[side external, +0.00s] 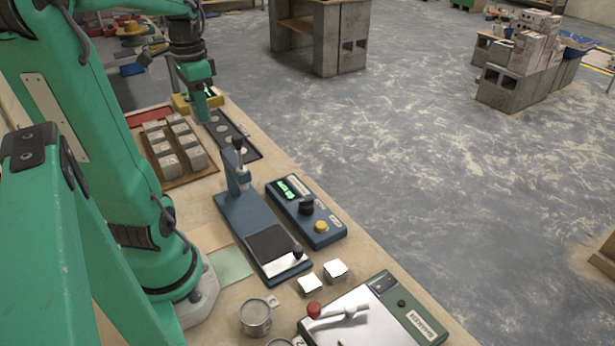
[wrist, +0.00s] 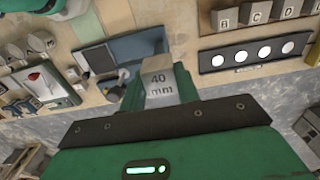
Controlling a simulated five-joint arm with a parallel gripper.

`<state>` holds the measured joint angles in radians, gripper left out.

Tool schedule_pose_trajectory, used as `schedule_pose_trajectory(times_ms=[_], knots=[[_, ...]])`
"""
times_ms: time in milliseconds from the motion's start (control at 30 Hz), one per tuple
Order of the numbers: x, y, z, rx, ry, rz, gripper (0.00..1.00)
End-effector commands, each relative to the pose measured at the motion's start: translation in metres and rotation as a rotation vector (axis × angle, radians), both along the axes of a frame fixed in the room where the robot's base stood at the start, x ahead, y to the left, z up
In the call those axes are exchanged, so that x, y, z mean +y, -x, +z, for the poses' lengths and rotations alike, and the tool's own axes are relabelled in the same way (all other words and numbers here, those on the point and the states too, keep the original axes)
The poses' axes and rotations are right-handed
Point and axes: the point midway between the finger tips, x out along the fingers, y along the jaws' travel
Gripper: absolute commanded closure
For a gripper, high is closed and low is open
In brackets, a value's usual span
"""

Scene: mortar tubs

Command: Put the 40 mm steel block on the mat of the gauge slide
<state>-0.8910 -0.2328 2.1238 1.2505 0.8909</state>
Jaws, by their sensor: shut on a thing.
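My gripper (wrist: 160,88) is shut on the 40 mm steel block (wrist: 160,80), a grey block marked "40 mm", seen close up in the wrist view. In the side view my gripper (side external: 204,112) points down at the back, by the dark strip with round spots; I cannot make out the block there. The gauge slide (side external: 232,205) is a blue-grey base with an upright lever post at its far end. Its black mat (side external: 268,243) is bare, and a bright plate and dark knob sit at its near end. The slide also shows in the wrist view (wrist: 150,48), its mat (wrist: 95,57) clear.
A tray (side external: 173,183) of several lettered blocks stands left of the strip (side external: 245,150). A blue display box (side external: 325,235) stands right of the slide. Two bright blocks (side external: 335,270), a metal cup (side external: 255,320) and a green-grey device (side external: 405,325) are in front. The bench's right edge runs close by.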

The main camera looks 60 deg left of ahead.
Motion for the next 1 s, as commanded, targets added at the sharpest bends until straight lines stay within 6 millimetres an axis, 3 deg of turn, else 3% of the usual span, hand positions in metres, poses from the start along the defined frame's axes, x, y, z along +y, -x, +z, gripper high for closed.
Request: schedule_pose_trajectory(times_ms=[300, 800, 1000], knots=[[0.007, 0.04, -0.003, -0.001, -0.002, 0.004, 1.0], [0.005, 0.038, -0.105, 0.003, 0.005, 0.0, 1.0], [0.006, 0.037, -0.129, 0.001, 0.002, 0.0, 1.0]])
